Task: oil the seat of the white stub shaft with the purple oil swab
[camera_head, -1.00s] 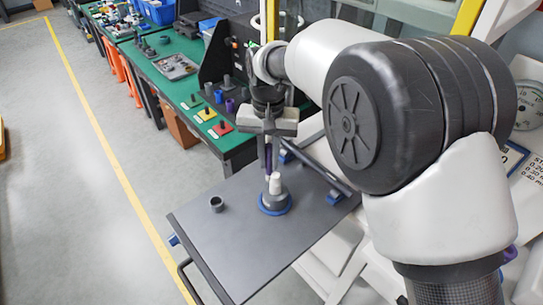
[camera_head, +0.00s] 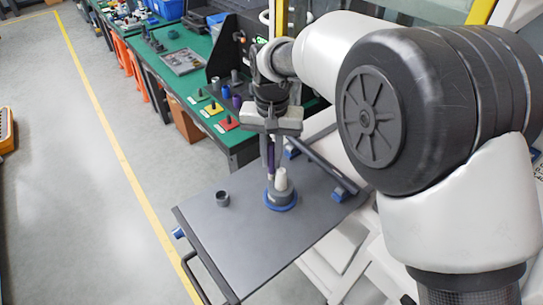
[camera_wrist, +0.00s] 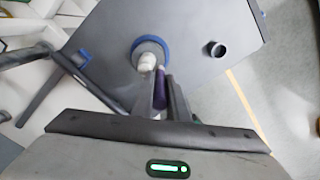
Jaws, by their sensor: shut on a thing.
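The white stub shaft (camera_head: 281,180) stands upright in a grey holder with a blue ring base (camera_head: 281,203) on the grey tray table. It also shows in the wrist view (camera_wrist: 147,62). My gripper (camera_head: 271,150) points down just beside the shaft and is shut on the purple oil swab (camera_head: 271,164). In the wrist view the swab (camera_wrist: 159,88) sits between the fingers, its tip close to the shaft. Whether the swab touches the shaft I cannot tell. The swab's lower end is partly hidden.
A small dark grey ring-shaped cup (camera_head: 222,198) stands on the tray table (camera_head: 225,245), left of the shaft. A dark bar with blue ends (camera_head: 325,168) runs along the table's right side. A green workbench (camera_head: 180,85) with coloured parts stands behind. The table's front is clear.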

